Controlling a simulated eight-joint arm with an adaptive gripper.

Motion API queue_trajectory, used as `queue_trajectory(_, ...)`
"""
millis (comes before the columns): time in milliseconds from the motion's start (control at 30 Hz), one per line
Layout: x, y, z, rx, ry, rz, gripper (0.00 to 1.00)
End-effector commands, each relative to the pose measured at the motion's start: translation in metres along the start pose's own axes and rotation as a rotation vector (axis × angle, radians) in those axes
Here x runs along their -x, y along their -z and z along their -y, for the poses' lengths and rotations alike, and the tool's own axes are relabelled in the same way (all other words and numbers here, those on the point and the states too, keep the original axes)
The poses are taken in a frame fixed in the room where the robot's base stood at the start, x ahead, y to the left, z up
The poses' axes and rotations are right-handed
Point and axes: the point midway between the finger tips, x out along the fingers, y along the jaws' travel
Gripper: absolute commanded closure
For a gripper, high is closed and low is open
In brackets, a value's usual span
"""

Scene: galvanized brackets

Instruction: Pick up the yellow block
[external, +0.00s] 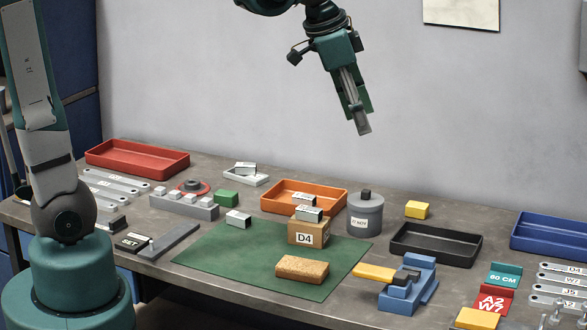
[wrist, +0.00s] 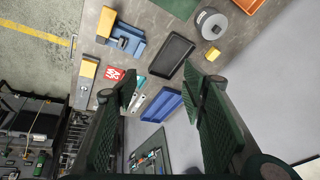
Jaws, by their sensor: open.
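A small yellow block (external: 417,209) lies on the grey table behind the black tray and right of the grey round canister. It also shows in the wrist view (wrist: 212,53), beyond the tip of my right-hand finger. My gripper (external: 360,122) is high above the table, tilted downward, against the wall. It is open and empty, with a wide gap between the fingers in the wrist view (wrist: 170,88). A second yellow-topped piece (external: 477,319) sits at the front edge, partly cut off by the picture's bottom.
Near the block are the black tray (external: 436,255), grey canister (external: 365,218) and orange tray (external: 276,197). A blue tray (external: 548,247) stands at right. A blue vise (external: 410,293) with a yellow bar and a green mat (external: 225,258) lie in front. The wall is behind.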

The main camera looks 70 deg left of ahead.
Motion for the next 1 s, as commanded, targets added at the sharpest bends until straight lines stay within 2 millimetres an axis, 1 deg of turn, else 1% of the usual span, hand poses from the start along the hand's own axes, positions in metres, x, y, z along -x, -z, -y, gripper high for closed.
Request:
queue_trajectory(33,-0.005,0.007,0.007,-0.009,-0.002,0.008,0.59)
queue_trajectory(200,-0.022,0.026,0.027,-0.046,-0.01,0.036,0.59)
queue_trajectory(500,-0.059,0.054,0.064,-0.111,-0.029,0.085,0.59)
queue_trajectory(767,-0.096,0.074,0.096,-0.168,-0.049,0.124,0.59)
queue_trajectory(1000,-0.135,0.089,0.126,-0.219,-0.073,0.159,0.59)
